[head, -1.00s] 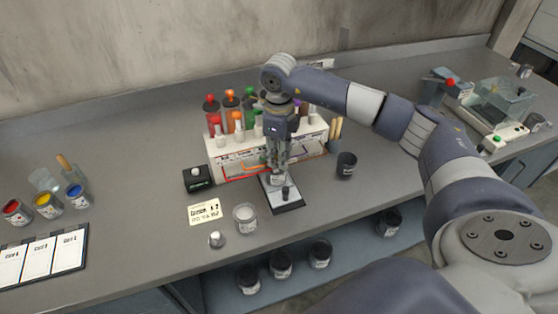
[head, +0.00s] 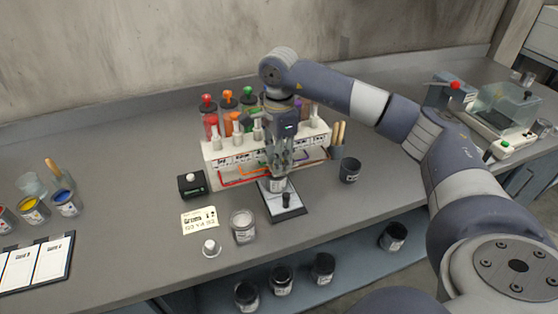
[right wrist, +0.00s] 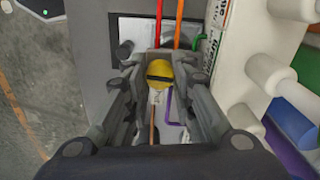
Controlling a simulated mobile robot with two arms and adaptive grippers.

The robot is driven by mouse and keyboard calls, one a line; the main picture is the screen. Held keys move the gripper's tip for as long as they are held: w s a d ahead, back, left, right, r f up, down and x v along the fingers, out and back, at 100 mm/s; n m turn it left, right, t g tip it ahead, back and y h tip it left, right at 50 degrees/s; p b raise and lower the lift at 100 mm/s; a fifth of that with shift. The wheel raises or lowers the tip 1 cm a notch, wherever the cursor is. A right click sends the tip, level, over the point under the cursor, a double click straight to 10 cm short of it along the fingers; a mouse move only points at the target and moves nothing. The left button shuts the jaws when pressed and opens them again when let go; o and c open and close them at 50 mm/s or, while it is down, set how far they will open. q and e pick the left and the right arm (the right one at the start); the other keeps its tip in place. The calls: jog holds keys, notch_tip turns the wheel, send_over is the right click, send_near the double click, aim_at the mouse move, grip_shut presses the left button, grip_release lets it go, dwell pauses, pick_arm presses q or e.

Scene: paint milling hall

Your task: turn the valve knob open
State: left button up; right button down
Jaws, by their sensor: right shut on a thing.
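My right gripper (head: 279,160) points down in front of the white dispenser rack, above the near-side black-framed stand. In the right wrist view my right gripper (right wrist: 161,76) has its fingers on both sides of a round yellow knob (right wrist: 160,73) with a dark bar across it. It is shut on this knob, which I take to be the valve knob. In the head view the gripper hides the knob. How far the knob is turned is unclear. My left gripper is not in view.
The white rack (head: 222,150) with colored bottles stands close behind the gripper. The stand (head: 292,214) carries a small black post. A dark cup (head: 349,170) stands to the right, a glass jar (head: 242,226) to the front left. A black box (head: 192,184) stands left.

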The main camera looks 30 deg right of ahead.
jog(key=shift+n, duration=0.5)
jog(key=c, duration=1.3)
grip_release()
jog(key=shift+c, duration=0.2)
notch_tip(320, 180, up, 12)
